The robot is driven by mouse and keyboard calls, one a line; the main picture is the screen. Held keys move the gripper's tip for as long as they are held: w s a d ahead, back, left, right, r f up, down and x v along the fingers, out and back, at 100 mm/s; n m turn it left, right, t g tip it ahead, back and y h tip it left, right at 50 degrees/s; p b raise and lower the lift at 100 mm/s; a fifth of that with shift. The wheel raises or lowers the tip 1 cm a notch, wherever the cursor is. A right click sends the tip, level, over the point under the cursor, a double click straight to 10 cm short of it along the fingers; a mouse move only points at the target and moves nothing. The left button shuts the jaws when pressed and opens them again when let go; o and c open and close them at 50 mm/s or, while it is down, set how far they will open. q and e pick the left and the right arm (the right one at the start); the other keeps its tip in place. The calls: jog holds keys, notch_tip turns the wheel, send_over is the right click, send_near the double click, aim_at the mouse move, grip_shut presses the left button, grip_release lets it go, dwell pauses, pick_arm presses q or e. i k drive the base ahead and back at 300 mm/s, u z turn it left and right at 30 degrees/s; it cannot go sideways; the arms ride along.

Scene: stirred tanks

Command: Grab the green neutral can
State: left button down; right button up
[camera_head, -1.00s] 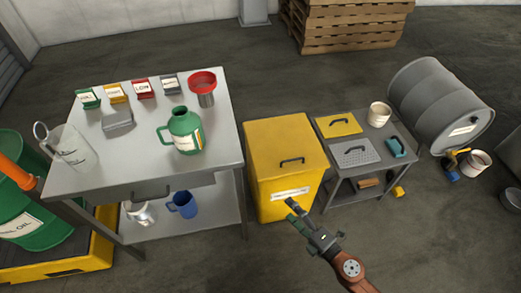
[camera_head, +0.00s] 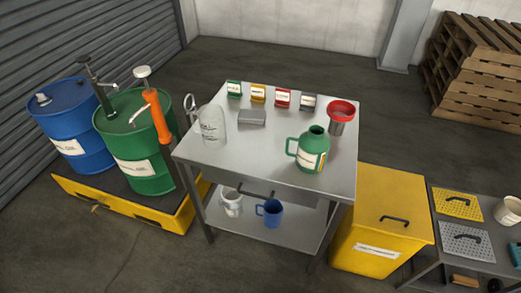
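A green can (camera_head: 313,150) with a side handle, an open neck and a pale label stands upright on the right front part of the steel table (camera_head: 215,163). The label is too small to read. Nothing is touching the can. Neither of my grippers shows in the head view, so I cannot see whether they are open or shut.
A red funnel (camera_head: 341,112), a clear measuring jug (camera_head: 211,125), a grey block (camera_head: 252,117) and several small label stands share the table. A blue drum (camera_head: 68,135) and green drum (camera_head: 140,165) stand left. A yellow bin (camera_head: 380,205) stands right.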

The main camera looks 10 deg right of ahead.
aim_at(314, 145)
jog(key=u, duration=1.35)
jog(key=i, duration=1.8)
jog(key=z, duration=1.1)
